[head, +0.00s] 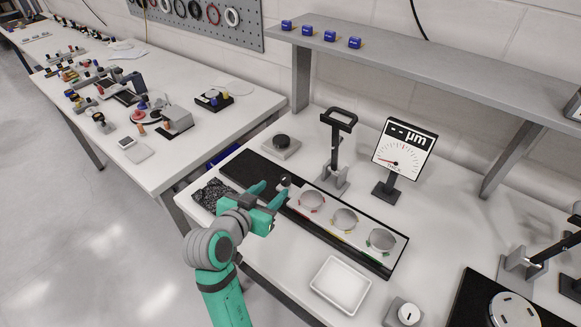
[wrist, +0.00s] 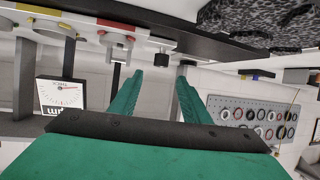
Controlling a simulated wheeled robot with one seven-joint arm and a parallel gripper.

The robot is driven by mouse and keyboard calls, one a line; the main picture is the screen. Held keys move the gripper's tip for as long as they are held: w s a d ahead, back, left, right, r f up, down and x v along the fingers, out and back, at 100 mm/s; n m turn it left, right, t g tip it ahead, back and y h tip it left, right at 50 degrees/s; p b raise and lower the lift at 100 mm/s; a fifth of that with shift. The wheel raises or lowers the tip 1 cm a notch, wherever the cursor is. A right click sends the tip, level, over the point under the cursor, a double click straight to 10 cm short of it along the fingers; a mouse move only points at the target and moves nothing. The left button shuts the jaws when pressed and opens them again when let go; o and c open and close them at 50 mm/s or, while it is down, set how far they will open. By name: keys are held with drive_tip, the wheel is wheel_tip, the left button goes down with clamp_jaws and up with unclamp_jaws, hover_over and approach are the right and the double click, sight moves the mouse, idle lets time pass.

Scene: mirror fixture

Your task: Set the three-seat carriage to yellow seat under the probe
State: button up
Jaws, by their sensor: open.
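The three-seat carriage (head: 328,229) is a pale plate on a long black rail (head: 244,170), toward the rail's right end. Its round seats have red (head: 312,201), yellow (head: 345,219) and green (head: 381,240) marks, left to right. A small dark knob (head: 286,181) is at the carriage's left end; it also shows in the wrist view (wrist: 160,59). My gripper (head: 272,190) is open beside the knob, which lies beyond the fingertips in the wrist view (wrist: 158,80). The probe stand (head: 336,155) rises behind the red seat. The probe tip is not clear.
A dial display (head: 403,150) showing dashes stands behind the carriage. A white tray (head: 341,284) and a white block with a knob (head: 404,312) are in front. A speckled dark pad (head: 211,194) lies left of my gripper. A shelf (head: 430,75) overhangs the back.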

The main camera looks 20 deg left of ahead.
sight(285, 178)
drive_tip(key=x, duration=1)
drive_tip(key=shift+w+f, duration=0.15)
drive_tip(key=shift+w, duration=0.1)
clamp_jaws()
drive_tip(key=shift+w, duration=0.1)
